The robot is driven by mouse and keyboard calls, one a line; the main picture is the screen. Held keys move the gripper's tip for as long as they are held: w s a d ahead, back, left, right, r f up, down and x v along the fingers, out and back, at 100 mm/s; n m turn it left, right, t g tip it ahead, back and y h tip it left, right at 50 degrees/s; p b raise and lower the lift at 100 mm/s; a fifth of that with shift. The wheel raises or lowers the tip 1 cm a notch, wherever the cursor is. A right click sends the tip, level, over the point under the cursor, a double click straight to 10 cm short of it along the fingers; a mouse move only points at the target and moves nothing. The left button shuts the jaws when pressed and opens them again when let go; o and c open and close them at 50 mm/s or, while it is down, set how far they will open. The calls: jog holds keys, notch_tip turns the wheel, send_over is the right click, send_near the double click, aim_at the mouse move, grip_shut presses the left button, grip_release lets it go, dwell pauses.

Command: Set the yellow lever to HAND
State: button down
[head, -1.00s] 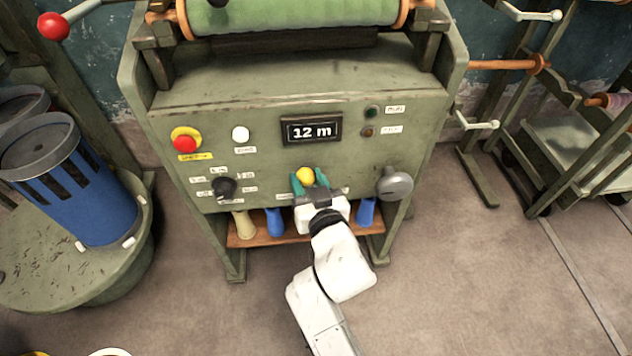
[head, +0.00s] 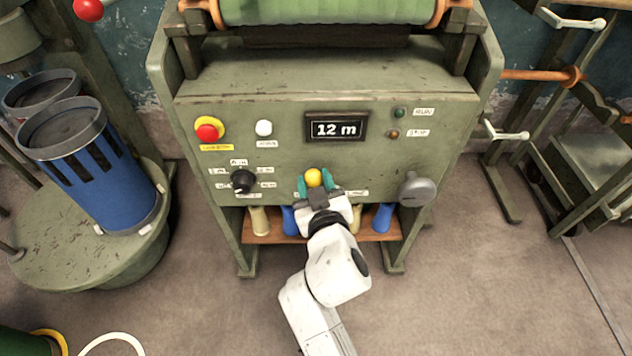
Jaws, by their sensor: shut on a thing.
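The yellow lever (head: 313,177) shows as a round yellow knob on the lower front panel of the green machine (head: 330,103). My gripper (head: 314,183) reaches up from below, with its teal fingers on both sides of the knob, shut on it. The knob's stem and base are hidden behind my gripper. A small white label (head: 356,194) shows just right of my gripper, but its wording is too small to read. Any label on the left is mostly covered.
Above are a red button (head: 208,131), a white button (head: 264,128) and a "12 m" display (head: 336,128). Cones stand on a shelf (head: 262,239) below.

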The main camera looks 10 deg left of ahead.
jog(key=c, duration=0.6)
grip_release()
jog(key=shift+a, duration=0.1)
jog(key=shift+c, duration=0.2)
jog(key=shift+s, duration=0.1)
jog(key=p+v, duration=0.2)
jog(key=v, duration=0.8)
jog(key=shift+s+d, duration=0.2)
jog(key=shift+s, duration=0.1)
jog(key=s+d+f+m+g+h, duration=0.1)
jog(key=d+f+m+g+h, duration=0.3)
jog(key=d, duration=0.7)
jog(key=s+d+f+m+h, duration=0.1)
jog(key=s+d+f+h, duration=0.3)
jog(key=d, duration=0.6)
jog(key=s+d+f+m+g, duration=0.1)
jog(key=s+d+f+g, duration=0.1)
jog(key=s+d+g, duration=0.3)
jog(key=s+d+f+m+g+y, duration=0.1)
jog(key=s+d+f, duration=0.25)
jog(key=s, duration=0.35)
jog(key=s+d+f+m+g, duration=0.1)
jog(key=s+d+f+g, duration=0.15)
jog(key=s+d, duration=0.3)
notch_tip(320, 180, up, 26)
jog(key=s+p, duration=0.1)
jog(key=p, duration=2.4)
jog(key=shift+a+g, duration=0.45)
jog(key=shift+a, duration=0.05)
